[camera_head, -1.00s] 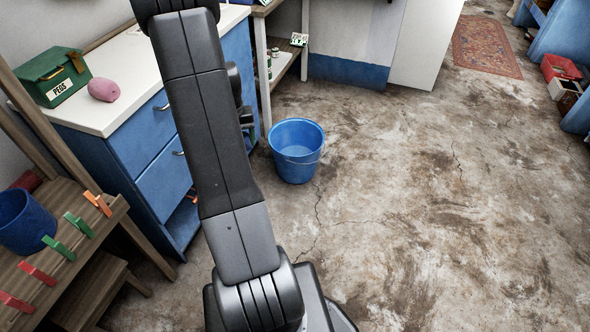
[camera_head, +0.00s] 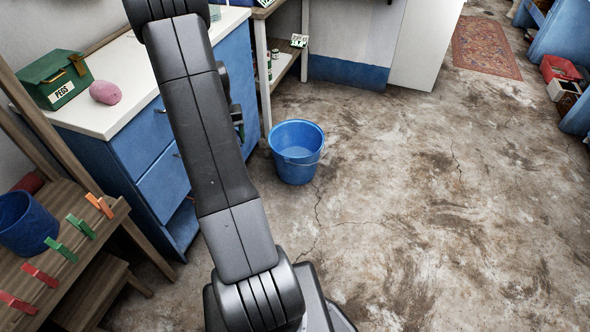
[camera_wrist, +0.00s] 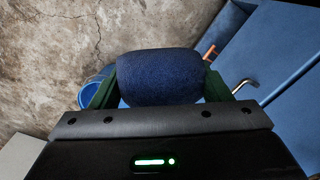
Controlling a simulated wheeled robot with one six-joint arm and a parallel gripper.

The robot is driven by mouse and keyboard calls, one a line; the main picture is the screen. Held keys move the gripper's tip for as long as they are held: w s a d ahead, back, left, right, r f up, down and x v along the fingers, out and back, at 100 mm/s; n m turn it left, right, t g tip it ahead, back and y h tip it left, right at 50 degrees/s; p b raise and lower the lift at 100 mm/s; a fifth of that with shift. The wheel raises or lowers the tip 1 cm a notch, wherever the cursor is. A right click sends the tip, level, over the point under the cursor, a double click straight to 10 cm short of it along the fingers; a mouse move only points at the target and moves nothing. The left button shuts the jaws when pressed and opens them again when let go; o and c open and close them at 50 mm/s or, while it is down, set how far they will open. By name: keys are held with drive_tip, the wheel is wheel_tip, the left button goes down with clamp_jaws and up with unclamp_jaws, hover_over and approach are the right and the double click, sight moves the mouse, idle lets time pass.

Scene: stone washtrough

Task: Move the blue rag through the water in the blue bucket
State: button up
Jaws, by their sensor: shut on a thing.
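The blue bucket (camera_head: 297,168) stands upright on the floor right of the cabinet in the head view. Its inside looks blue, and I cannot make out the water level. In the wrist view my gripper (camera_wrist: 158,92) is shut on the dark blue rag (camera_wrist: 160,75), which is bunched between the green fingers. The bucket (camera_wrist: 84,98) shows behind the left finger, partly hidden, and the rag is apart from it. In the head view my arm hides most of the gripper and the rag.
A blue cabinet (camera_head: 163,184) with drawers stands left of the bucket; a pink lump (camera_head: 105,91) and a green pegs box (camera_head: 55,78) sit on its white top. A wooden bench with several pegs and a dark blue pot (camera_head: 26,224) is at left.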

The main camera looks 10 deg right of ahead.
drive_tip(key=shift+w+a, duration=0.1)
drive_tip(key=shift+w, duration=0.05)
drive_tip(key=s+d, duration=0.4)
drive_tip(key=shift+s+b, duration=0.2)
drive_tip(key=shift+b, duration=0.15)
drive_tip(key=shift+d, duration=0.1)
drive_tip(key=shift+w+a+p, duration=0.55)
drive_tip(key=shift+w+a, duration=1.55)
drive_tip(key=shift+w, duration=0.1)
